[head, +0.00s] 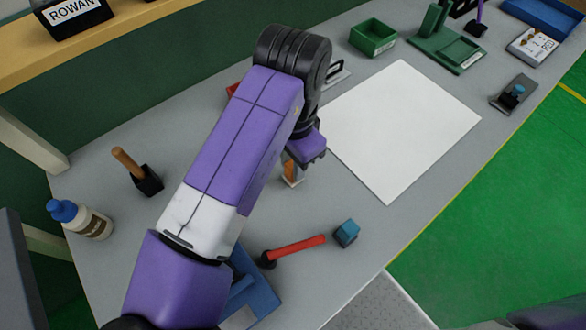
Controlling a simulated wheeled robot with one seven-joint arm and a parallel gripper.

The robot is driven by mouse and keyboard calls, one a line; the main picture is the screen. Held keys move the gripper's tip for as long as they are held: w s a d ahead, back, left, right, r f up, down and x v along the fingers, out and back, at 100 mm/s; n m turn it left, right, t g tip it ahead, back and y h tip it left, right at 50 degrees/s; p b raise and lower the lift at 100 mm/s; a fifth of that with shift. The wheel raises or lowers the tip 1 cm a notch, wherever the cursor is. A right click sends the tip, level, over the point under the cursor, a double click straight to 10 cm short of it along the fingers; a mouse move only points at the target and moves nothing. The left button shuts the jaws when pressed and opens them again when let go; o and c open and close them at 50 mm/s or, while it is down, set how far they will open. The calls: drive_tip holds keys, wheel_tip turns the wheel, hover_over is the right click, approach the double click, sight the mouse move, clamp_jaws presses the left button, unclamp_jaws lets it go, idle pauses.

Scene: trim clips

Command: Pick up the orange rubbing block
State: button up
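The orange rubbing block (291,172) is a small orange piece with a pale lower part, on the grey bench in the middle of the head view. My arm comes from the lower left and my gripper (307,158) is right above and beside the block, hiding its upper part. I cannot tell whether the fingers touch the block or are apart from it. The finger opening is hidden behind the purple gripper body.
A white sheet (404,128) lies right of my gripper. A red-handled tool (297,246) and blue cube (347,233) lie in front. A green bin (373,38) is behind.

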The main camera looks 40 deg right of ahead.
clamp_jaws()
